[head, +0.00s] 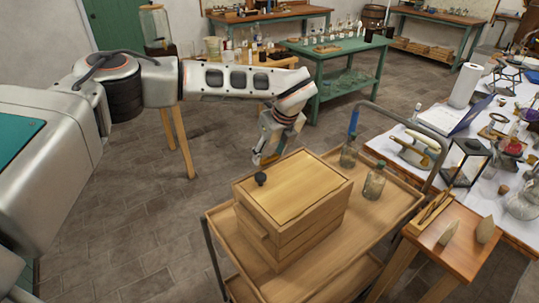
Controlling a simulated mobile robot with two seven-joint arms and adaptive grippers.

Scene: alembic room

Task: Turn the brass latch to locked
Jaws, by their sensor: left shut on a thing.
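A wooden box (290,225) with a pale lid (300,180) and a dark round knob (261,179) stands on a wooden cart. My left gripper (266,158) reaches down at the far edge of the box, behind the lid. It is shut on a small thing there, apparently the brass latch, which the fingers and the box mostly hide. I cannot make out which way the latch is turned. My right gripper is not in view.
The cart (335,265) has a metal handle (405,115) and carries glass bottles (374,183) right of the box. A crowded white-covered table stands at the right, with a small wooden stand (465,255) before it. A green table (340,50) is behind. Floor at left is clear.

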